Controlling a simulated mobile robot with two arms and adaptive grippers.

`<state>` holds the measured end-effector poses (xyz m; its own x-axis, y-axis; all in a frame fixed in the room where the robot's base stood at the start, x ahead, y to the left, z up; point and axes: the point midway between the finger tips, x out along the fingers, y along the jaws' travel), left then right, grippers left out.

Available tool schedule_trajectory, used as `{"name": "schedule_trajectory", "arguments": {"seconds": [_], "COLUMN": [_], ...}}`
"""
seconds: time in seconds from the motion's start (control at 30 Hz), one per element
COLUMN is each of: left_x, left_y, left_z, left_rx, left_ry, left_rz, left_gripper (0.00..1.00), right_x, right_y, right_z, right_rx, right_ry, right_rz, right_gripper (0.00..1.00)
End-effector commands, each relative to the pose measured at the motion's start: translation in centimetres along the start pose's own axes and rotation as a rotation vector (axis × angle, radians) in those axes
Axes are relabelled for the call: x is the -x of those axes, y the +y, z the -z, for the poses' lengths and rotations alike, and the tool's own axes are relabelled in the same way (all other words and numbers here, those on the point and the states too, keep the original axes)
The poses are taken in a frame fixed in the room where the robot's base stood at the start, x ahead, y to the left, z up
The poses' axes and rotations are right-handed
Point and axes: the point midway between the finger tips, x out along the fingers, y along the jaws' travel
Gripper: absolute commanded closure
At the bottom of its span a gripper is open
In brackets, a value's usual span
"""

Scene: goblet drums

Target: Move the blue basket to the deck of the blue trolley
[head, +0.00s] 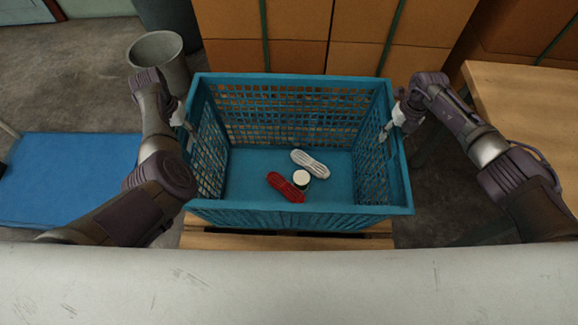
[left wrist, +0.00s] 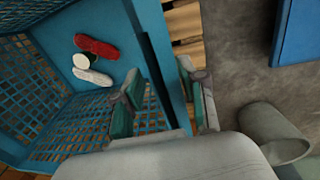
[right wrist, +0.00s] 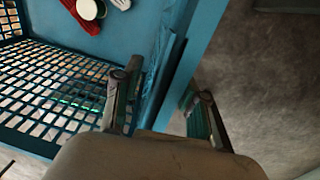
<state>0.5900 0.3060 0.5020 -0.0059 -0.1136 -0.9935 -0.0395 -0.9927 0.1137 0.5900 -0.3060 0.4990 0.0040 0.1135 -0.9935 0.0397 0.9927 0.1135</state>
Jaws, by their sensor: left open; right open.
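The blue basket (head: 300,220) stands on a wooden pallet in the middle of the head view. Whether the fingers touch the walls I cannot tell. The blue trolley's deck (head: 70,175) is low at the left, flat and empty where visible.
The wooden pallet (head: 220,241) shows under the basket. Strapped cardboard boxes (head: 300,25) stand right behind it. A grey bin (head: 158,55) is at the back left. A wooden table (head: 530,105) is at the right. A pale surface (head: 290,285) crosses the front.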

Motion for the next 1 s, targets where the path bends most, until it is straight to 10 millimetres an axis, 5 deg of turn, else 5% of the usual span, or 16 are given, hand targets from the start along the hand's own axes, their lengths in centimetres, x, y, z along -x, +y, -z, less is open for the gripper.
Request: {"name": "schedule_trajectory", "arguments": {"seconds": [0.27, 0.53, 1.0], "left_x": [-0.07, -0.05, -0.04], "left_y": [-0.01, 0.0, 0.01], "left_z": [0.01, 0.02, 0.02], "left_rx": [0.0, 0.0, 0.0], "left_ry": [0.0, 0.0, 0.0], "left_rz": [0.0, 0.0, 0.0], "left_gripper": [0.58, 1.0, 1.0], "right_x": [-0.09, -0.07, -0.04], "right_y": [0.03, 0.03, 0.02], "right_z": [0.0, 0.0, -0.01], "right_rx": [0.0, 0.0, 0.0], "right_ry": [0.0, 0.0, 0.0], "right_rz": [0.0, 0.0, 0.0], "right_gripper": [0.58, 1.0, 1.0]}}
